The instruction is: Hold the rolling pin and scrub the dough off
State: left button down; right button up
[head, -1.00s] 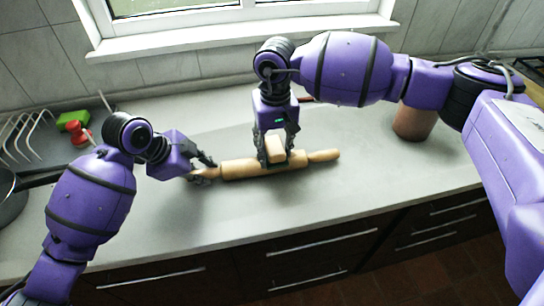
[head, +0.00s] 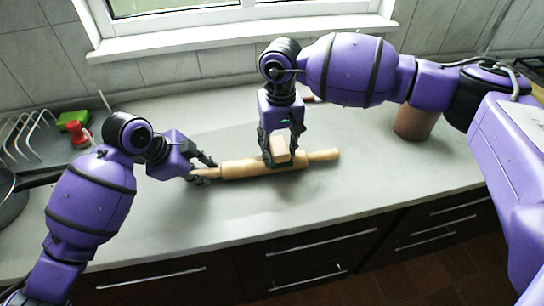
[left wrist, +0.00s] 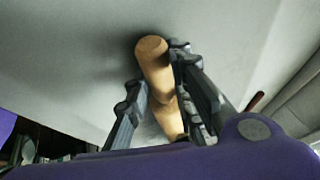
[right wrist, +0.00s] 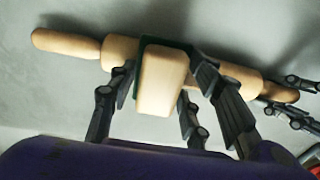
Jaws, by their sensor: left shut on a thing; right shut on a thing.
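The wooden rolling pin (head: 240,168) lies on the grey counter, its handles pointing left and right. My left gripper (head: 205,171) is shut on the pin's left handle, whose round end (left wrist: 152,45) shows between the fingers in the left wrist view. My right gripper (head: 279,150) is shut on a pale wooden scrubbing block (right wrist: 162,80) with a dark green underside. The block sits on top of the pin's barrel, right of its middle, and seems to touch it. The pin's right handle (head: 323,155) is free. I cannot make out any dough on the pin.
A brown pot (head: 413,122) stands at the back right, under my right arm. A green sponge (head: 72,120), a red object (head: 81,137), a dish rack (head: 28,137) and a pan (head: 12,196) are at the left. The counter in front of the pin is clear.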

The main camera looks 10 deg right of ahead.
aim_at(255, 160)
jog(key=shift+a, duration=3.25)
jog(key=shift+w, duration=0.1)
notch_tip(255, 160, up, 13)
jog(key=shift+d, duration=0.15)
jog(key=d, duration=1)
jog(key=shift+a, duration=0.1)
